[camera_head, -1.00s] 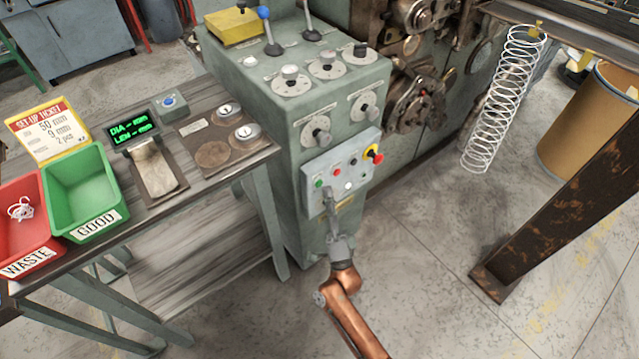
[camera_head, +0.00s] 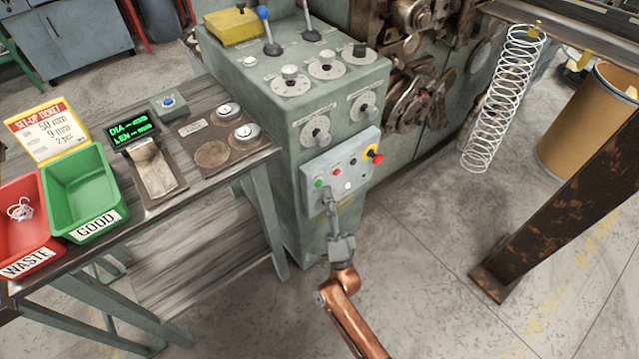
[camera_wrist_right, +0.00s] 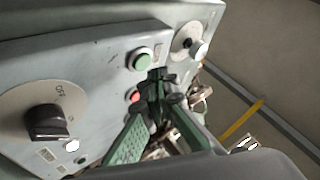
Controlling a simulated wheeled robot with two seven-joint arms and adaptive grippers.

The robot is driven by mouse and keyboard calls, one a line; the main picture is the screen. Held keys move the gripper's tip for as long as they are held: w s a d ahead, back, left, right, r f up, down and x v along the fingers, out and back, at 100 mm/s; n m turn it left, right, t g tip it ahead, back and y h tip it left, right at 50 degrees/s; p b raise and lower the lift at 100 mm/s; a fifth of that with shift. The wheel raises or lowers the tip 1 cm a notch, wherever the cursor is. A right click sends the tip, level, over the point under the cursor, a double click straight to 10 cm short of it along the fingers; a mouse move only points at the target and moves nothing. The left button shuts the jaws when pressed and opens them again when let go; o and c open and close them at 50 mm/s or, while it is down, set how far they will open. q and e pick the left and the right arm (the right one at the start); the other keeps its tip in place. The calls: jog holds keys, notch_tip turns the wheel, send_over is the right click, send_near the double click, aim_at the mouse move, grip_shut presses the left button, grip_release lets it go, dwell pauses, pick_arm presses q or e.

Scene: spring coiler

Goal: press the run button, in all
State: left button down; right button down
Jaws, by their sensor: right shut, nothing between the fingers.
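The control panel (camera_head: 335,195) is on the front of the grey-green machine cabinet. Its green button (camera_head: 319,183), likely the run button, is at the panel's left, beside a red button (camera_head: 337,171). The label is too small to read. My right gripper (camera_head: 328,190) is shut and empty, its tips just below and right of the green button. In the right wrist view the closed fingertips (camera_wrist_right: 157,75) are beside the green button (camera_wrist_right: 138,60), which is uncovered. I cannot tell whether they touch the panel. My left gripper is not in view.
Knobs (camera_head: 316,134) stick out above. A bench (camera_head: 225,170) with a green bin (camera_head: 80,190) and red bin (camera_head: 25,215) is to the left. A wire spring (camera_head: 505,100) hangs at right.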

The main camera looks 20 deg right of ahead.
jog(key=shift+w, duration=0.1)
jog(key=shift+w+a, duration=0.15)
jog(key=shift+w, duration=0.2)
jog(key=shift+w+a, duration=0.1)
jog(key=shift+w, duration=0.25)
dwell(0.9)
jog(key=shift+s, duration=0.1)
jog(key=shift+s+d, duration=0.2)
jog(key=shift+s, duration=0.5)
jog(key=shift+p, duration=0.3)
jog(key=s, duration=0.1)
jog(key=s+d+p, duration=0.1)
jog(key=s, duration=0.1)
jog(key=s+p, duration=0.1)
jog(key=shift+s+d, duration=0.35)
jog(key=shift+d, duration=0.05)
